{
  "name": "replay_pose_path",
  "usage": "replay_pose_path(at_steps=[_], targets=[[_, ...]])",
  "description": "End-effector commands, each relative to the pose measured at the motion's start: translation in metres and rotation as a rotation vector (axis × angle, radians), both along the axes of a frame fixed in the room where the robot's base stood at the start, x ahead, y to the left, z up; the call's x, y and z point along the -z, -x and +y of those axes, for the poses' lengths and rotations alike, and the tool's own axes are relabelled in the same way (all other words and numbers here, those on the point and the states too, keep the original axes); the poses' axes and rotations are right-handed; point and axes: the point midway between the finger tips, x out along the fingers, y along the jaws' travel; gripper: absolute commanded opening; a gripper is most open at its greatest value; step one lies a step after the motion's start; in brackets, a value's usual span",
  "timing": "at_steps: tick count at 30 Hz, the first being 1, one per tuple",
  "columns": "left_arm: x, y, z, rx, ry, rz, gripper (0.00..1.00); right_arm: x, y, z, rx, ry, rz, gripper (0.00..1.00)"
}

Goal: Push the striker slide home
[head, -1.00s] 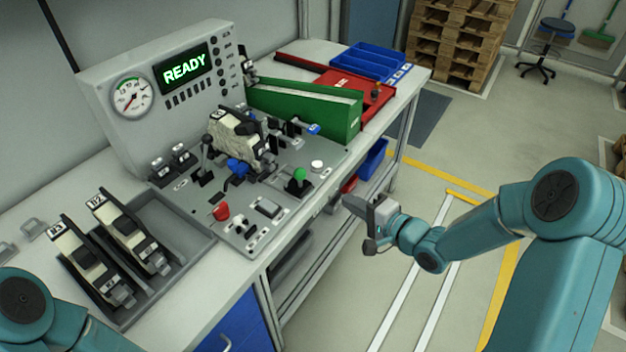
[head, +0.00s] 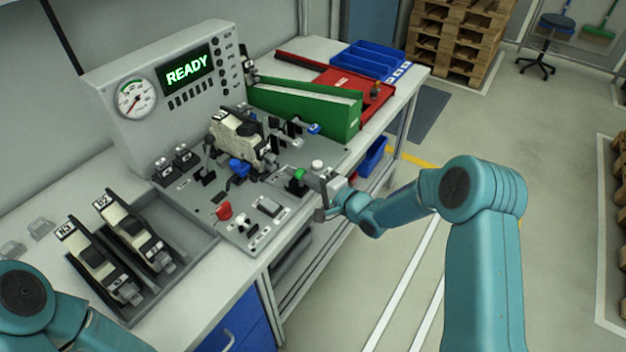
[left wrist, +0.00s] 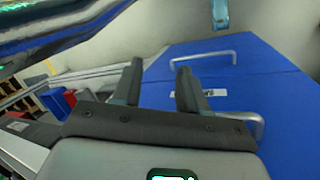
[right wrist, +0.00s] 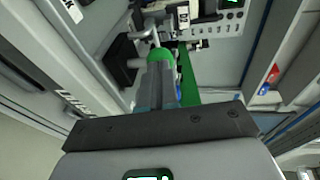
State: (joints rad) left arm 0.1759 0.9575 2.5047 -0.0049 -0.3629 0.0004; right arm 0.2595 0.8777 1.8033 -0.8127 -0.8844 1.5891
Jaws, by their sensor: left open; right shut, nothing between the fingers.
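The grey fixture plate (head: 215,195) on the bench holds a cream and black unit (head: 238,138) with a blue handle (head: 238,168) in front of it. A green knob (head: 299,175) stands near the plate's right edge; I cannot tell for certain which part is the striker slide. My right gripper (head: 322,184) is shut and empty, close to the right of that knob. In the right wrist view the green knob (right wrist: 159,55) shows just beyond the shut fingertips (right wrist: 156,80); contact is unclear. My left gripper (left wrist: 158,78) is open and empty, facing blue drawer fronts.
The panel display (head: 187,69) reads READY, beside a round gauge (head: 136,98). A red knob (head: 224,211) stands at the plate's front. Two similar units sit in a grey tray (head: 190,262) at left.

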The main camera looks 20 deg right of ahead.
Motion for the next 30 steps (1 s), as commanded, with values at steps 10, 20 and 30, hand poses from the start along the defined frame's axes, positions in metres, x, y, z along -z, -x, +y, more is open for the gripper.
replay_pose_path(at_steps=[10, 20, 30], targets=[[0.022, 0.000, 0.000, 0.000, 0.000, 0.000, 0.43, 0.006, -0.020, 0.017, -0.004, 0.002, -0.004, 0.00], [0.034, 0.000, 0.000, 0.000, 0.000, 0.000, 0.43, 0.000, -0.045, 0.036, -0.001, -0.001, -0.001, 0.00], [0.034, 0.000, 0.000, 0.000, 0.000, 0.000, 0.43, -0.001, -0.045, 0.037, -0.002, -0.001, -0.003, 0.00]])
